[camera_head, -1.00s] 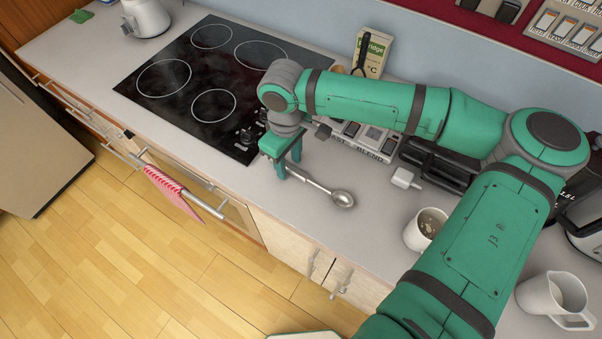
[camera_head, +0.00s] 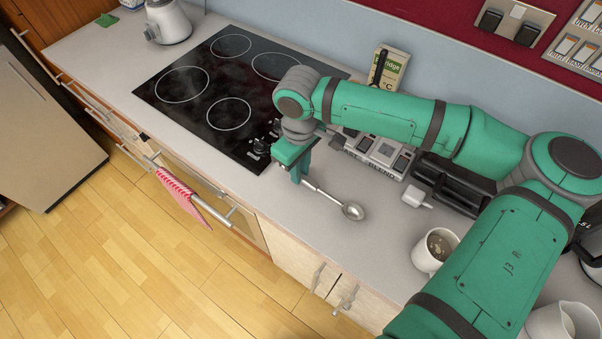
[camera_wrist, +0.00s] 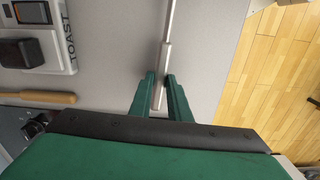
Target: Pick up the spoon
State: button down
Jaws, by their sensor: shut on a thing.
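The spoon (camera_head: 353,211) is metal with a long handle, its bowl toward the lower right in the head view. My gripper (camera_head: 300,178) points down at the counter and is shut on the spoon's handle near its end. In the wrist view the handle (camera_wrist: 166,60) runs up from between the two green fingers (camera_wrist: 160,100). The bowl is outside the wrist view. I cannot tell whether the spoon still touches the counter.
The black hob (camera_head: 215,95) lies left of my gripper. A toaster (camera_head: 376,149) stands just behind it, and a white mug (camera_head: 435,249) is to the right. A wooden-coloured handle (camera_wrist: 38,97) lies near the toaster. The counter's front edge is close by.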

jog(key=s+d+r, duration=0.1)
jog(key=s+r, duration=1)
jog(key=s, duration=0.3)
jog(key=shift+d+r, duration=0.15)
jog(key=shift+d, duration=0.2)
jog(key=shift+w+a, duration=0.1)
jog(key=shift+w, duration=0.05)
